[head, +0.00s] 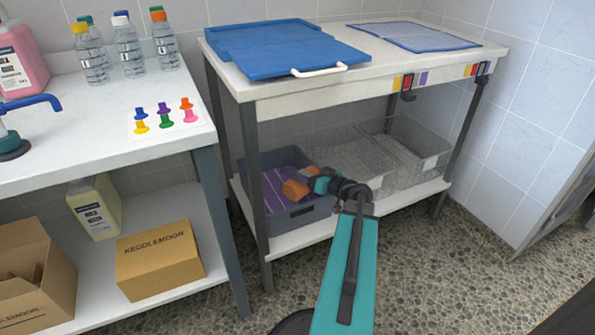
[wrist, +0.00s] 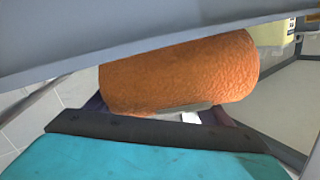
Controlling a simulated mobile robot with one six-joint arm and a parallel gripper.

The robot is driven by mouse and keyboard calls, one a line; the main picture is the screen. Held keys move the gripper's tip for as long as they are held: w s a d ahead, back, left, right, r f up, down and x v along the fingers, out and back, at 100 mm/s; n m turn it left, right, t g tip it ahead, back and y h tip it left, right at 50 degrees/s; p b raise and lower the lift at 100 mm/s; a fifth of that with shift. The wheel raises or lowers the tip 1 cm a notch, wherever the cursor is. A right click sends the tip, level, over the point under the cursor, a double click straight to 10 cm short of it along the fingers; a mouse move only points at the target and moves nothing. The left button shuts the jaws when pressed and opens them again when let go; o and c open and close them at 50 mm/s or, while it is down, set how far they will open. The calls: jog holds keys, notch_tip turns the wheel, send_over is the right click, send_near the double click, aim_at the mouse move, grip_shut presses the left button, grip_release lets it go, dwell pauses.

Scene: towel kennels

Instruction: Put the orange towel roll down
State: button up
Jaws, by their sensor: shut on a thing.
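The orange towel roll (head: 294,190) is held at the end of my arm, over the front part of a grey crate (head: 312,214) on the lower shelf of the far table. My gripper (head: 311,186) is shut on the roll. In the wrist view the roll (wrist: 180,73) lies across the picture, its textured side facing the camera. Part of its lower edge is hidden behind the gripper parts. Purple material with pale stripes (head: 275,184) shows inside the crate. I cannot tell whether the roll touches it.
A clear wire-like basket (head: 405,160) stands right of the crate. The tabletop (head: 350,62) hangs above, with a dark front leg (head: 257,195) left of the crate. A cardboard box (head: 160,260) sits on the left table's lower shelf. The pebbled floor in front is mostly open.

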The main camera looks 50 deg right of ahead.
jog(key=shift+f+b, duration=0.25)
jog(key=shift+b, duration=0.05)
jog(key=o, duration=1.3)
jog(key=shift+r+p, duration=0.25)
jog(key=shift+p, duration=0.1)
jog(key=s+p, duration=0.1)
jog(key=s, duration=0.3)
jog(key=s+r+p, duration=0.1)
jog(key=s, duration=0.3)
jog(key=s+d+p, duration=0.1)
jog(key=s+p, duration=0.1)
jog(key=s, duration=0.2)
jog(key=shift+r, duration=0.35)
jog(key=shift+s, duration=0.1)
